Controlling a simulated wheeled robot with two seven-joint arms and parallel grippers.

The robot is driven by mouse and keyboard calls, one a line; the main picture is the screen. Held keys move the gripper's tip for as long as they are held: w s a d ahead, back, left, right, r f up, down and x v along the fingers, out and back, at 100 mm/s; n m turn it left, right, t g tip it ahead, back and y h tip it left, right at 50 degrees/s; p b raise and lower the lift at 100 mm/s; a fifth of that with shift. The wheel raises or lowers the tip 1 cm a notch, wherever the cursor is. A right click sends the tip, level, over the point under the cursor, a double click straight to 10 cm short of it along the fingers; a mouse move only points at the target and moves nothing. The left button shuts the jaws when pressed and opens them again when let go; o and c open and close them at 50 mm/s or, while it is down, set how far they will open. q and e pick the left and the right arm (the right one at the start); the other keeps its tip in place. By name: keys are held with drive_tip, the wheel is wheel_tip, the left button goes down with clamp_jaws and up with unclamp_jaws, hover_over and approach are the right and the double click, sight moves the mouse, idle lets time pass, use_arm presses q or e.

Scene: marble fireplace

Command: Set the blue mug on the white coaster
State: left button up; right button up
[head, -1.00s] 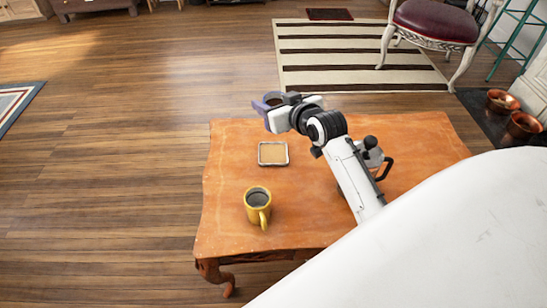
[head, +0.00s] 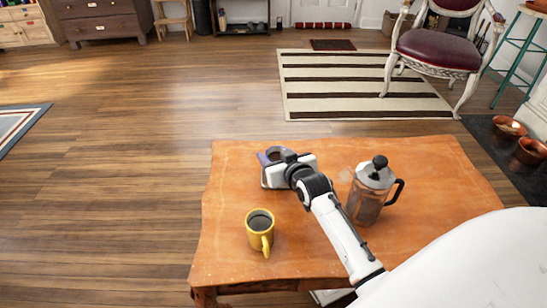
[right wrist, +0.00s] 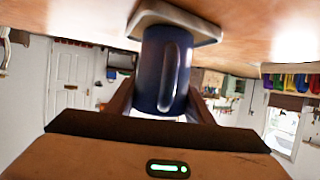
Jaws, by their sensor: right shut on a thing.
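The blue mug (head: 271,156) is held in my right gripper (head: 278,163), which is shut on it. The right wrist view is upside down and shows the dark blue mug (right wrist: 166,72) between the fingers, its handle facing the camera. The white coaster (right wrist: 205,30) lies at the mug's base in that view. In the head view only part of the coaster's rim (head: 265,180) shows, the rest hidden behind mug and gripper. The mug looks upright over the coaster; I cannot tell whether its base touches. My left gripper is out of view.
A yellow mug (head: 259,232) stands on the orange wooden table (head: 228,215), nearer than the coaster. A glass and metal coffee press (head: 370,190) stands right of my right gripper. The table's left edge and far strip are clear.

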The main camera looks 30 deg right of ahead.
drive_tip(key=shift+r, duration=0.15)
drive_tip(key=o, duration=1.4)
drive_tip(key=shift+s+r, duration=0.1)
drive_tip(key=shift+s, duration=0.15)
use_arm(q)
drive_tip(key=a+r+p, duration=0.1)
drive_tip(key=p, duration=0.1)
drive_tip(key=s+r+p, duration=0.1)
drive_tip(key=p, duration=0.1)
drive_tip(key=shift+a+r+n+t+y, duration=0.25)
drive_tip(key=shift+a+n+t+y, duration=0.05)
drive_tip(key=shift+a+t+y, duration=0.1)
use_arm(e)
drive_tip(key=v, duration=1.1)
drive_tip(key=shift+s, duration=0.2)
